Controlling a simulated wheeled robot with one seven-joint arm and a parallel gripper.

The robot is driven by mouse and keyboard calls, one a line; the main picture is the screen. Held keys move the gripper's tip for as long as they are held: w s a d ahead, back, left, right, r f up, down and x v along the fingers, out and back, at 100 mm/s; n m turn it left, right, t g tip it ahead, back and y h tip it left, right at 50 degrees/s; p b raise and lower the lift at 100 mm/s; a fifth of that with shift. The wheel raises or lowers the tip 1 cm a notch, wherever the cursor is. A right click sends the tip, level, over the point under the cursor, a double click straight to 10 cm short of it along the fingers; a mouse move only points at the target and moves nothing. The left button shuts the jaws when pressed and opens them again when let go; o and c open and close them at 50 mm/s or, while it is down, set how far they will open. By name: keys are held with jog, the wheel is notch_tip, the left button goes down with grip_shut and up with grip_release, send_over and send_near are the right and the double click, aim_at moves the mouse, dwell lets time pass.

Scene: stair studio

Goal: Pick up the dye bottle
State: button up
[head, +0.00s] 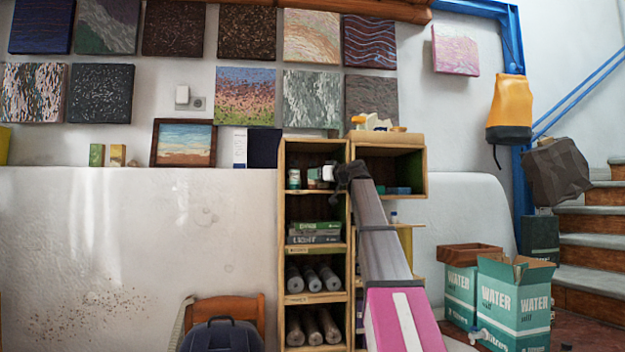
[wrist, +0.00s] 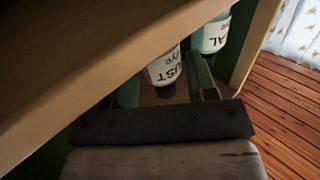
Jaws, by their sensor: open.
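A bottle with a white label reading "UST dye" (wrist: 163,72) stands between the fingers of my gripper (wrist: 168,84) in the wrist view. The fingers are open, one on each side of it, with no clear grip on it. A second bottle, teal with a white label ending in "AL" (wrist: 212,36), stands beyond the right finger. In the head view my gripper (head: 328,173) reaches into the top left compartment of the shelf. A small dark bottle with a pale band (head: 294,178) stands at that compartment's left. Which bottle the task means is not clear.
The wooden shelf (head: 281,240) has boards close above and below my gripper; books and rolls fill lower compartments. A chair (head: 248,306) with a dark backpack (head: 222,336) stands at the front left. Water boxes (head: 510,300) stand right, near the stairs.

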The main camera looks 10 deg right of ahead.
jog(key=x, duration=0.4)
jog(key=shift+w, duration=0.15)
jog(key=c, duration=0.7)
jog(key=shift+o, duration=0.2)
jog(key=shift+r, duration=0.1)
